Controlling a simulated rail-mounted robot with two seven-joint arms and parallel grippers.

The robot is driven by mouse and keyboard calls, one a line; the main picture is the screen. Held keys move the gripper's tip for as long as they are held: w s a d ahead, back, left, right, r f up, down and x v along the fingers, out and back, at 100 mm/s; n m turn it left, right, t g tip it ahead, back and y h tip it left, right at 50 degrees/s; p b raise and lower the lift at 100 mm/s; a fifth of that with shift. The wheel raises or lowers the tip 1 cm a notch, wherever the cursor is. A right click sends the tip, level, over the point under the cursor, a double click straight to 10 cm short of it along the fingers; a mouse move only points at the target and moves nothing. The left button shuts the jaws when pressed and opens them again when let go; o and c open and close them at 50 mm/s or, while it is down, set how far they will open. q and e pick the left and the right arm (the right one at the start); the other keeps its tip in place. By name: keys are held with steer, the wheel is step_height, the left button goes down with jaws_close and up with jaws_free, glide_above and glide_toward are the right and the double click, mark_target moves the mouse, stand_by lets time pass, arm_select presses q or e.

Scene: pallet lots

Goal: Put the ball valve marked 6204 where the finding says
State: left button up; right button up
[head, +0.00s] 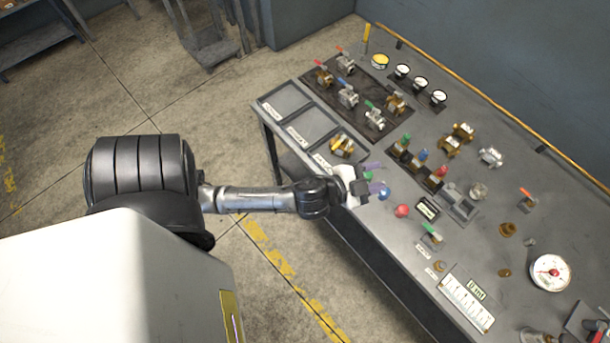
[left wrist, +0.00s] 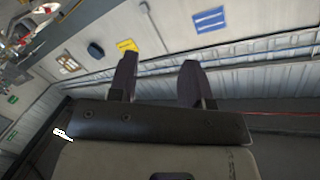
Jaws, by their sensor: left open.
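Several ball valves with coloured levers stand on a dark board (head: 372,128) at the back left of the bench in the head view. They include a blue-levered valve (head: 348,96), a green-levered valve (head: 375,117) and a red-levered valve (head: 324,76). No number 6204 is legible. My left gripper (head: 373,171) is open over the bench's front edge, right of that tray; its two dark fingers (left wrist: 157,80) are empty in the left wrist view. My right gripper is out of view.
Two empty labelled trays (head: 287,100) (head: 312,125) lie along the front left edge. Gauges (head: 421,83) and a dial (head: 550,273) stand farther off.

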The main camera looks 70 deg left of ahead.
arm_select(q)
steer(key=s+d+f+n+g+h, duration=0.1)
steer(key=s+d+f+n+g, duration=0.1)
steer(key=s+f+g, duration=0.3)
steer(key=s+d+f+n+g+h, duration=0.1)
steer(key=s+d+f+g, duration=0.3)
steer(key=s, duration=1)
steer(key=f+n+g, duration=0.1)
steer(key=f+g, duration=0.1)
steer(key=g, duration=0.1)
steer(key=shift+d+g, duration=0.15)
steer(key=shift+g, duration=0.25)
steer(key=shift+r, duration=0.1)
step_height(320, 180, up, 21)
steer(key=p, duration=2.1)
steer(key=shift+r, duration=0.15)
steer(key=shift+w, duration=0.1)
